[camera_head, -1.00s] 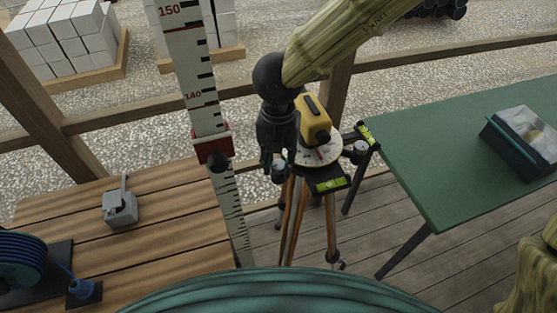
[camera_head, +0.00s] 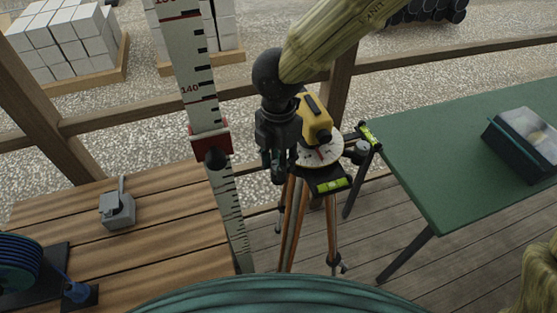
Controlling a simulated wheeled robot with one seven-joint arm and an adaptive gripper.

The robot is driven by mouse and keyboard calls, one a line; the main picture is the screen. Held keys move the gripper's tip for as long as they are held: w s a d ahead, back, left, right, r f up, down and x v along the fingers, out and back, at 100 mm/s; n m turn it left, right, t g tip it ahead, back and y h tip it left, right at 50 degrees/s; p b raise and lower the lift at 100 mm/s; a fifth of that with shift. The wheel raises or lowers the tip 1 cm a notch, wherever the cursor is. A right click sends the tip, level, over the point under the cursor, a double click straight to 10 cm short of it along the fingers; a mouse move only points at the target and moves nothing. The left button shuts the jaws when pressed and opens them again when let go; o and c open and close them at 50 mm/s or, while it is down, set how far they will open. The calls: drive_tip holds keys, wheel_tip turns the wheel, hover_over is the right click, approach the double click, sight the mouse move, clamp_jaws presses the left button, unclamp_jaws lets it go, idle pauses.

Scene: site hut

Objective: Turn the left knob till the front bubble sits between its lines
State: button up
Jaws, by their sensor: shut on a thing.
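The yellow levelling instrument (camera_head: 313,119) stands on a round white dial plate (camera_head: 322,152) on top of a wooden tripod (camera_head: 293,220). The front vial (camera_head: 331,185), bright green, lies along the front edge of the head; its bubble and lines are too small to read. A second green vial (camera_head: 369,136) sits on the right side. My gripper (camera_head: 277,174) points down at the left side of the head, shut on the left knob, which it mostly hides. The right knob (camera_head: 362,148) shows grey beside the side vial.
A tall measuring staff (camera_head: 196,75) with a red clamp (camera_head: 210,142) stands close to the left of my gripper. A wooden bench (camera_head: 165,235) holds a grey box with a lever (camera_head: 118,208) and a blue reel (camera_head: 20,262). A green table (camera_head: 440,170) bears a clear-lidded case (camera_head: 522,142).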

idle(0.3)
drive_tip(key=o, duration=1)
drive_tip(key=shift+o, duration=0.2)
wheel_tip(320, 180, up, 12)
drive_tip(key=shift+d, duration=0.1)
